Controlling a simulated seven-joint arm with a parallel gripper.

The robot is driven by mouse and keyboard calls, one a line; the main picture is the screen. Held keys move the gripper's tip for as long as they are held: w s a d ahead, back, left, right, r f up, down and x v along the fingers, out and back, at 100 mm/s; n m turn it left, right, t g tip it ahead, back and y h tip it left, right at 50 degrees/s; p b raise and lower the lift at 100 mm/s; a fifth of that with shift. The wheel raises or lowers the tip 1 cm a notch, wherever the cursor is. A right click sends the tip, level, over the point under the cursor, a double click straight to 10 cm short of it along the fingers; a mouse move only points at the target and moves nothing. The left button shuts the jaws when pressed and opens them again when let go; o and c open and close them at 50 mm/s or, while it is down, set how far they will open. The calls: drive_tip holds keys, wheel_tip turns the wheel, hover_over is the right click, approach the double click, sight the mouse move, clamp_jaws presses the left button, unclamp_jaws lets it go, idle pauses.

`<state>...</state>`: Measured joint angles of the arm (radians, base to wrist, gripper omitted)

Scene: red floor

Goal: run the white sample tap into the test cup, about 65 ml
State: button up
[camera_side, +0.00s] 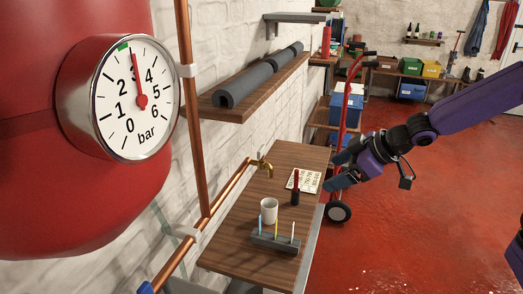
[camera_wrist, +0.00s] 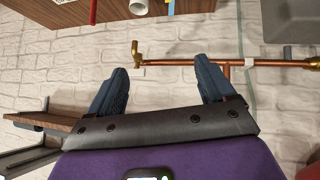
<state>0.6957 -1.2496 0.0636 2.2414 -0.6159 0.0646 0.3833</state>
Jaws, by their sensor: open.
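A brass-coloured tap (camera_side: 263,164) sticks out over the wall side of the wooden bench; no white handle is clear on it. It also shows in the wrist view (camera_wrist: 136,52), left of centre, with a small pale patch below it. I see no water running. A white cup (camera_side: 269,210) stands upright on the bench, nearer the side camera than the tap and apart from it. Its edge shows at the top of the wrist view (camera_wrist: 138,7). My gripper (camera_side: 338,167) is open and empty, off the bench's right side. Its two dark blue fingers (camera_wrist: 160,76) are spread apart.
The bench (camera_side: 236,238) also holds a grey rack (camera_side: 274,244) with thin coloured sticks, a red-and-black marker (camera_side: 295,190) and a printed card (camera_side: 304,180). Copper pipe (camera_side: 219,203) runs along the wall. A gauge (camera_side: 135,97) reads about 3 bar. A red hand truck (camera_side: 343,130) stands behind.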

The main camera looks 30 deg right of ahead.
drive_tip(key=w+d+r+t+y, duration=0.1)
drive_tip(key=w+t+y, duration=0.1)
drive_tip(key=w, duration=0.7)
drive_tip(key=y, duration=0.3)
approach(262, 148)
drive_tip(key=x, duration=1)
drive_tip(key=shift+a+f, duration=0.1)
drive_tip(key=shift+f, duration=0.05)
drive_tip(key=c, duration=1)
drive_tip(key=shift+o, duration=0.2)
drive_tip(key=shift+w+n+g+y, duration=0.15)
drive_tip(key=shift+n+g+y, duration=0.95)
drive_tip(key=shift+n+g, duration=0.3)
drive_tip(key=shift+n+g+y, duration=0.5)
drive_tip(key=shift+n+g, duration=0.6)
